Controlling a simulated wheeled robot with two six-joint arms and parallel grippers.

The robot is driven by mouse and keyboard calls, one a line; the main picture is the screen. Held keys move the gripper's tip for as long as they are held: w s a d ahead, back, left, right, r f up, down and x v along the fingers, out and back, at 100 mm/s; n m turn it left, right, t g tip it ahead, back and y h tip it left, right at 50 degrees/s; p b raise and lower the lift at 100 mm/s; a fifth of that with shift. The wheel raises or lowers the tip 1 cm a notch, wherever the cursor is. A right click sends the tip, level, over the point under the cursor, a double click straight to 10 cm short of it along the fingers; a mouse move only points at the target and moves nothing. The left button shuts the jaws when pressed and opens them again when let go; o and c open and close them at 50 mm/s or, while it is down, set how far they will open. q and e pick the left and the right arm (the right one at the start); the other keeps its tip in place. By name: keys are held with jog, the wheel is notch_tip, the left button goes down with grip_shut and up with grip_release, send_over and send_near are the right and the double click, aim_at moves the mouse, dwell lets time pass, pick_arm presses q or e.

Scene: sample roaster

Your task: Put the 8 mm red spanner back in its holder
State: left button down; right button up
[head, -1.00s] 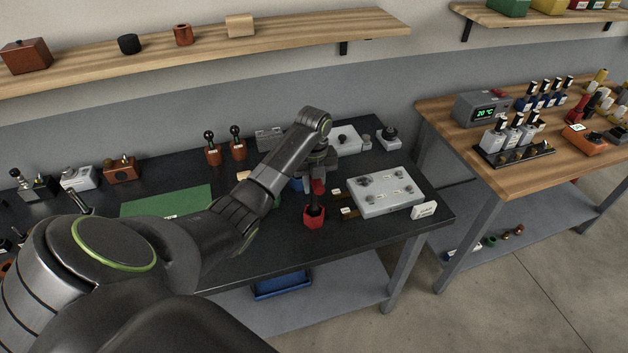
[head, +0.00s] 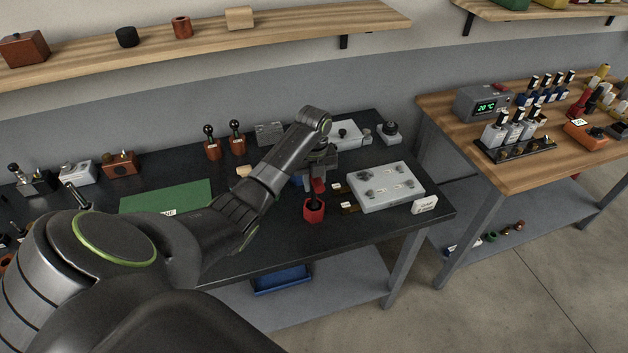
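My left gripper (head: 319,181) points down over the black bench, with its fingers small and partly hidden by my own wrist. A red six-sided piece (head: 314,211) with a dark middle stands on the bench just below it. A smaller red part shows right at the fingers; I cannot tell whether it is the spanner or whether the fingers hold it. Small dark brown blocks with white labels (head: 349,206) lie just right of the red piece. I cannot read any size marking, nor tell for sure which piece is the holder. My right gripper is out of view.
A grey box (head: 386,187) with knobs and a white card (head: 425,204) stand right of the gripper. A green mat (head: 166,196) lies to the left. Brown blocks with black knobs (head: 237,146) stand behind. A blue tray (head: 282,279) is on the lower shelf.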

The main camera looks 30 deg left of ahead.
pick_arm(q)
jog(key=shift+f+b, duration=0.45)
jog(key=shift+f, duration=0.75)
jog(key=c, duration=1.1)
grip_release()
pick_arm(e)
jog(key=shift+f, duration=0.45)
pick_arm(q)
jog(key=shift+r, duration=0.1)
